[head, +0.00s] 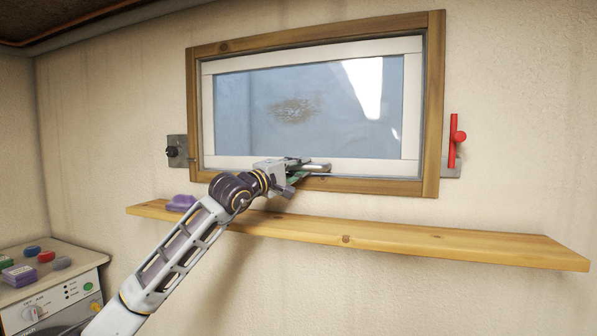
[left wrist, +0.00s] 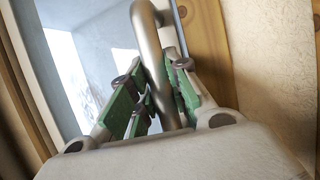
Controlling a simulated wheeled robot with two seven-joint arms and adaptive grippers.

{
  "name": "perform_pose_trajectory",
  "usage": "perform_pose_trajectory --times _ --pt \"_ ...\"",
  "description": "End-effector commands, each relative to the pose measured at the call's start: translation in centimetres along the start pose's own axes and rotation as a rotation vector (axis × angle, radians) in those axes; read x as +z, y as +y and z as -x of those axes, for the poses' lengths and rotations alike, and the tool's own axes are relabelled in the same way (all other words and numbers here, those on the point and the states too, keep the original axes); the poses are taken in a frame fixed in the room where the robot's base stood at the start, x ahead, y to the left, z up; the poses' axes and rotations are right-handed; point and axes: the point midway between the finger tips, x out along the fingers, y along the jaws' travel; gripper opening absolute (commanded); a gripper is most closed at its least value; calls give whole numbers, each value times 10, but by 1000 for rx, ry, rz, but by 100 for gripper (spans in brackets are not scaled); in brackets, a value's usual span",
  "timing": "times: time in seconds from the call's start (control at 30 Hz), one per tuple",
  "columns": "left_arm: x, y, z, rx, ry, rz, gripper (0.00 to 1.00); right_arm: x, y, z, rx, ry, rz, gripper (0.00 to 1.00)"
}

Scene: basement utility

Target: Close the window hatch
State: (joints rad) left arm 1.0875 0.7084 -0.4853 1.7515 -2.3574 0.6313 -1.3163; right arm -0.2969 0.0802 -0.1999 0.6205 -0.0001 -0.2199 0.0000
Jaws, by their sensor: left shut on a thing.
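The window hatch (head: 300,110) is a white-framed pane set in a wooden frame (head: 437,110) on the wall. Its sash sits within the wooden frame; I cannot tell whether it is fully flush. A metal bar handle (head: 318,167) is at the sash's bottom edge, and it also shows in the left wrist view (left wrist: 148,42). My left gripper (head: 300,168) is at this handle. In the left wrist view its green-padded fingers (left wrist: 155,100) are shut around the handle's bar. My right gripper is not in view.
A wooden shelf (head: 400,238) runs along the wall below the window, with a purple object (head: 181,202) at its left. A red lever (head: 454,140) is right of the frame; a dark knob on a plate (head: 177,151) is left. A white appliance (head: 50,290) stands at lower left.

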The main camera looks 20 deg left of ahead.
Motion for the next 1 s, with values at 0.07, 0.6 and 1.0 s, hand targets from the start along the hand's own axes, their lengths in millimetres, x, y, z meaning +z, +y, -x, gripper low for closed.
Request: perform_pose_trajectory --times 0.07,0.6,1.0 --pt "-2 -1 -1 -6 3 1 23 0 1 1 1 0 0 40" --pt "-1 -1 1 -5 2 1 41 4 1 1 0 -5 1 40" --pt "-2 -2 26 -7 3 0 41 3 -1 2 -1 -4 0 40"
